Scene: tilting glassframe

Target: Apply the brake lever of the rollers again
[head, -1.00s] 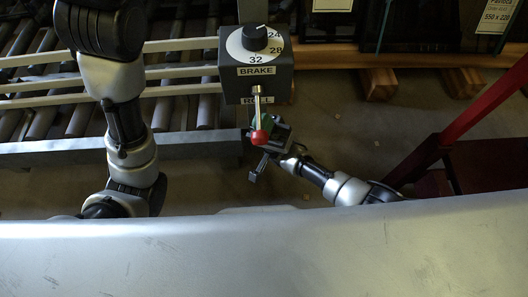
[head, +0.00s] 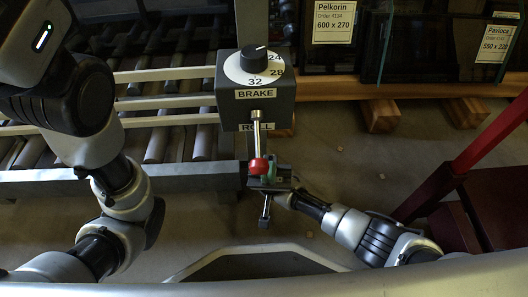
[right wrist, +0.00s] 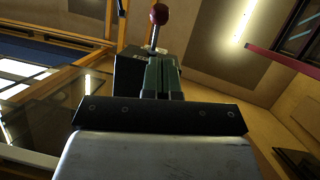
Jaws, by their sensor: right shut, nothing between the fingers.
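The brake lever (head: 257,135) is a thin metal rod with a red knob (head: 259,166). It hangs down from the front of a grey control box (head: 226,103), past the ROLL label and below the BRAKE label. My right gripper (head: 266,178) is shut and empty, just below and beside the knob. In the right wrist view the green-padded fingers (right wrist: 160,72) are together, and the red knob (right wrist: 159,14) shows beyond their tips. I cannot tell whether they touch it. My left arm is at the left; its gripper is out of view.
A dial (head: 254,65) sits on top of the box. Roller tracks (head: 165,143) with pale rails lie left of it. Dark glass frames with order labels (head: 333,25) stand on wooden blocks (head: 380,114) behind. A red frame (head: 490,135) stands at the right.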

